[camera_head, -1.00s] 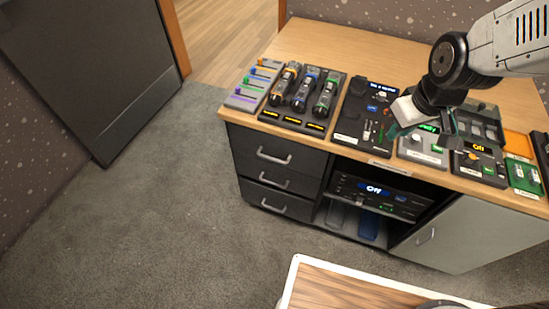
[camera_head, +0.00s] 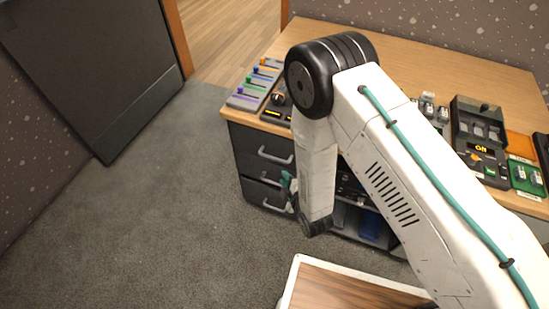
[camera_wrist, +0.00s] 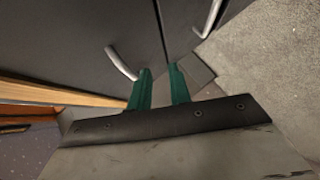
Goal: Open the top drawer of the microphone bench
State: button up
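The microphone bench (camera_head: 440,70) has a wooden top and a stack of dark drawers at its left. The top drawer (camera_head: 250,140) looks shut, with a curved silver handle (camera_head: 275,155). In the wrist view this handle (camera_wrist: 121,62) lies just left of the fingertips. My gripper (camera_head: 289,186) is in front of the drawer stack, below the top handle in the head view. In the wrist view its two green fingers (camera_wrist: 160,76) are apart with nothing seen between them. My arm hides the bench's middle and part of the drawer fronts.
A second drawer handle (camera_wrist: 210,18) shows at the upper right of the wrist view. The wooden bench edge (camera_wrist: 60,93) is at its left. Control panels (camera_head: 480,150) stand on the bench. A white-rimmed wooden surface (camera_head: 293,270) is in front; grey carpet (camera_head: 160,210) is clear at left.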

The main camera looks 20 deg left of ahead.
aim_at(274, 158)
jog(key=w+a, duration=0.2)
jog(key=w+a+r+n+t+y, duration=0.1)
jog(key=w+a, duration=0.1)
jog(key=w+a+r+n+t+y, duration=0.1)
jog(key=w+a, duration=0.1)
jog(key=shift+r, duration=0.15)
dwell(0.3)
jog(key=shift+c, duration=0.3)
grip_shut()
